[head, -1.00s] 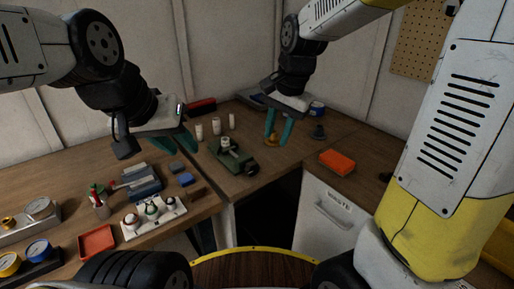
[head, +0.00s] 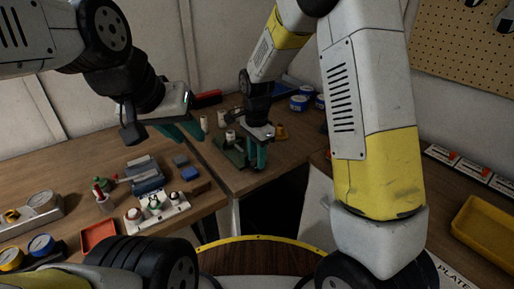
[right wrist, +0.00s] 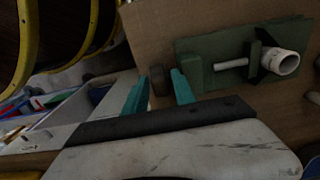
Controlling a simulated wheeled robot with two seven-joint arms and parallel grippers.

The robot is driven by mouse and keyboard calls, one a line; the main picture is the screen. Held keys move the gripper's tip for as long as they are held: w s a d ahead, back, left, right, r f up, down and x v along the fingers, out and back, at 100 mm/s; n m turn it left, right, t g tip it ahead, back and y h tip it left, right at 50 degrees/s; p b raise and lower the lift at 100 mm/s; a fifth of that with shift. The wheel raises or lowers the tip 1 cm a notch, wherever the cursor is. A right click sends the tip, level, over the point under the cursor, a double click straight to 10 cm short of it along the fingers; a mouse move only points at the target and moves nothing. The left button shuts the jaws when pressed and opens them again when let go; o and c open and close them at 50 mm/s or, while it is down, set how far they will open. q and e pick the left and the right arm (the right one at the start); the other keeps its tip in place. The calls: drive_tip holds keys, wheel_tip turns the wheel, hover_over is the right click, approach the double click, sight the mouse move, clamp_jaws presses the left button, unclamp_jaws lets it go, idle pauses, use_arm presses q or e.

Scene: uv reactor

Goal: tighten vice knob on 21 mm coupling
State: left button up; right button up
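The green vice (head: 232,154) stands on the bench, partly behind my right gripper. It also shows in the right wrist view (right wrist: 195,70). The dark vice knob (right wrist: 157,80) lies between the teal fingertips of my right gripper (right wrist: 158,90), with visible gaps on both sides; contact cannot be seen. The right gripper is open, pointing down at the vice's near side in the head view (head: 257,156). My left gripper (head: 185,132) looks open and empty, left of the vice.
Several white cylinders (head: 204,123) stand behind the vice. A white holder (head: 157,212), blue blocks (head: 189,173) and a red tray (head: 98,237) occupy the left bench. Blue-and-white containers (head: 299,103) stand at the back. A yellow tray (head: 485,232) lies at the right.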

drive_tip(key=shift+f, duration=0.4)
clamp_jaws()
